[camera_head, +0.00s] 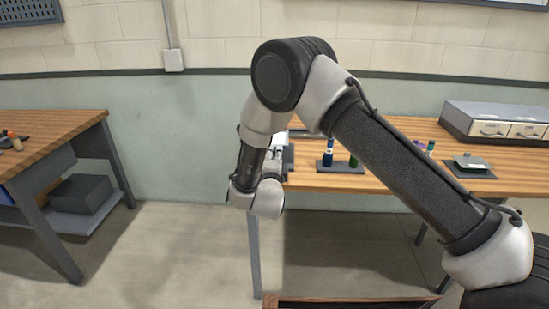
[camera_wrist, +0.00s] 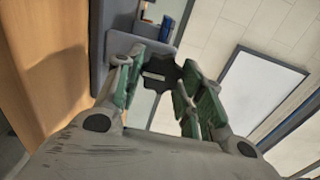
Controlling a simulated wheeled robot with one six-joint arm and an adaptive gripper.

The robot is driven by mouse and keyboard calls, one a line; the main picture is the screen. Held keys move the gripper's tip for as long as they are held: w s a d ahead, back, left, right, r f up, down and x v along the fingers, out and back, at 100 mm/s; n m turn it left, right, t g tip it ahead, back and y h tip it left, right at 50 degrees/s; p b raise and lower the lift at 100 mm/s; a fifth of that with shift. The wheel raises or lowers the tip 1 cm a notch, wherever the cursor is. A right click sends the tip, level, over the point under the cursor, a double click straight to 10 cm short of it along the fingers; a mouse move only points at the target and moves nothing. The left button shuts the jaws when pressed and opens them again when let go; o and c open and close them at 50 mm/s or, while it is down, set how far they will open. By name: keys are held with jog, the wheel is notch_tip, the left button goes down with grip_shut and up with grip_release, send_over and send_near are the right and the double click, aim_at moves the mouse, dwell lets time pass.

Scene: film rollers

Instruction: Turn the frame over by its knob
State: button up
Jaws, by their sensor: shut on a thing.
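In the wrist view my gripper (camera_wrist: 159,70) has its green-padded fingers on both sides of a dark lobed knob (camera_wrist: 158,80) with a pale mark on its face. It is shut on the knob. A grey stand (camera_wrist: 120,20) shows just behind the fingers, with a small blue part at its top. The turning frame itself is not clearly made out. In the head view my wrist and forearm cover the gripper and the knob. Only a pale and dark bit of the device (camera_head: 288,157) shows beside my wrist at the workbench's left end.
The wooden workbench (camera_head: 400,182) holds a dark stand with a blue and a green roller (camera_head: 328,153), a small dark plate (camera_head: 468,166) and a grey drawer box (camera_head: 495,122). A second bench (camera_head: 60,125) stands at left. Open floor lies between the benches.

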jog(key=shift+f, duration=0.1)
jog(key=o, duration=1)
jog(key=shift+s, duration=0.15)
jog(key=s, duration=1.1)
jog(key=shift+s+a, duration=0.15)
jog(key=shift+s, duration=0.25)
